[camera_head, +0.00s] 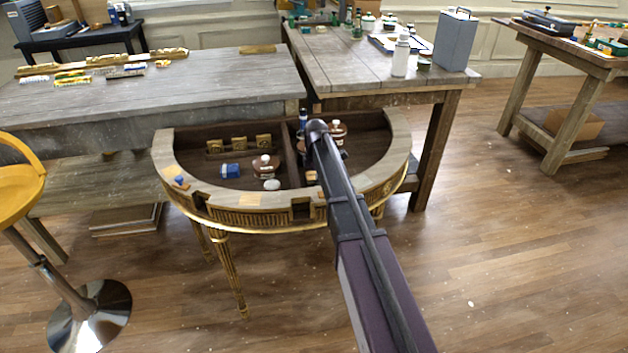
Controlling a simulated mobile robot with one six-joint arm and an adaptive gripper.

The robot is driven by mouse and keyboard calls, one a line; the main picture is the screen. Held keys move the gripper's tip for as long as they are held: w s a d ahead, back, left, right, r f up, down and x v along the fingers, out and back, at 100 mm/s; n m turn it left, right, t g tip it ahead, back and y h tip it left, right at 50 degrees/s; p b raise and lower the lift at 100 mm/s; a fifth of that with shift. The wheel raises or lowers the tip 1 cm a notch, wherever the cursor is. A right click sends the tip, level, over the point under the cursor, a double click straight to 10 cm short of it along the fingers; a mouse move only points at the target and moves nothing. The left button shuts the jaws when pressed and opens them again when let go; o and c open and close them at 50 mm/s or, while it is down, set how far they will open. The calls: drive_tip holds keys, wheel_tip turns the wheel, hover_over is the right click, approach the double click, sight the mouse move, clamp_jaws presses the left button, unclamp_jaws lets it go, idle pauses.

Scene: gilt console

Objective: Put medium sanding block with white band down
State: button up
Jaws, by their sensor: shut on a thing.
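My arm (362,230) reaches from the lower right up over the half-round gilt console (270,221). Its far end is a dark rounded joint above the console's open well, near the divider. My gripper and anything in it are hidden behind the arm, so I cannot make out the medium sanding block with white band there. A small blue block (230,171) lies in the left part of the well; I cannot tell whether it has a white band.
A white-capped bottle (265,166) and a white round thing (271,184) stand near the blue block. Gilt pieces (238,143) line the back. Another bottle (337,131) stands right of the divider. The grey table (190,90) behind has much bare top. A yellow stool (20,190) is left.

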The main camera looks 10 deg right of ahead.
drive_tip(key=shift+f, duration=0.15)
drive_tip(key=o, duration=1)
drive_tip(key=shift+c, duration=0.2)
wheel_tip(320, 180, up, 12)
drive_tip(key=p, duration=1.2)
drive_tip(key=shift+r, duration=0.2)
